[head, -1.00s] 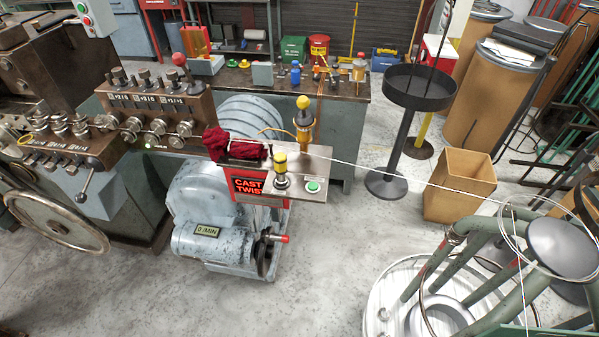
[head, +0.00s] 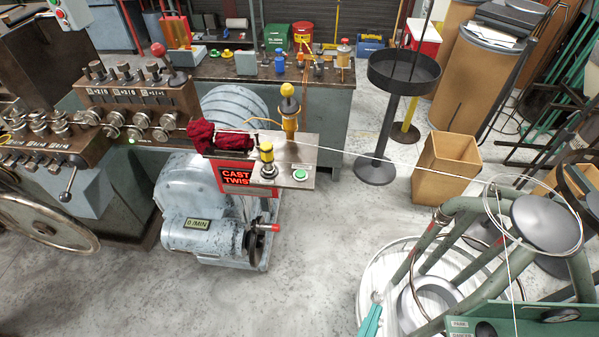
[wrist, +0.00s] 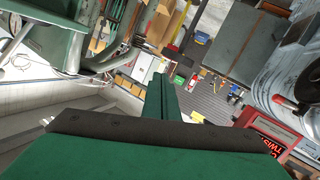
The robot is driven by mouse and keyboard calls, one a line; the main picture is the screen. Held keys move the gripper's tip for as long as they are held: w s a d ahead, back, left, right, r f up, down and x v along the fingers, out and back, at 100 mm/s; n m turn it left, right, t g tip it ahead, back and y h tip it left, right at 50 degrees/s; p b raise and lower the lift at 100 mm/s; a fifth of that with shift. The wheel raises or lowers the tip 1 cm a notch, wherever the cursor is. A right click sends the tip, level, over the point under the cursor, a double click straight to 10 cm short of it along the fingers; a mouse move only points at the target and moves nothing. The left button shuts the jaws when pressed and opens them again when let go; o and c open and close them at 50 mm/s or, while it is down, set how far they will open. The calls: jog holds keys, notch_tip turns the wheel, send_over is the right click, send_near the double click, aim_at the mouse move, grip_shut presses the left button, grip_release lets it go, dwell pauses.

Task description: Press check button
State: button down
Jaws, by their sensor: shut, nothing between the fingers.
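The green check button (head: 300,175) sits on a small metal plate (head: 285,150) at the middle of the head view. Beside it on the plate stands a yellow-topped post (head: 266,152). Under the plate is a red-framed display (head: 236,177) reading "CAST TWIST"; part of it shows at the right edge of the wrist view (wrist: 272,143). My gripper (head: 376,298) is at the bottom of the head view, well below and right of the button, apart from it. Its teal fingers are together and empty; they also show in the wrist view (wrist: 160,84). The button cannot be made out in the wrist view.
A wire (head: 400,165) runs from the plate to the green-tubed reel stand (head: 450,225) at the right. A dark red cloth (head: 205,136) lies left of the plate. A grey motor (head: 196,236) stands below. Grey floor between motor and reel is clear.

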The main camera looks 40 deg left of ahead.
jog(key=w+a+r+t, duration=0.1)
jog(key=w+a+r, duration=0.1)
jog(key=w+r, duration=0.35)
jog(key=w+a+r+t, duration=0.1)
jog(key=w+a+r, duration=0.15)
jog(key=w, duration=0.65)
jog(key=w+a+r+h, duration=0.2)
jog(key=w+a+r, duration=0.1)
jog(key=w+r, duration=0.3)
notch_tip(320, 180, up, 16)
jog(key=r+m+g+y, duration=0.1)
jog(key=m+g, duration=0.8)
jog(key=m, duration=0.3)
send_over(301, 174)
jog(key=s, duration=0.1)
jog(key=shift+a+f, duration=0.1)
jog(key=shift+f, duration=0.15)
jog(key=shift+f, duration=4.4)
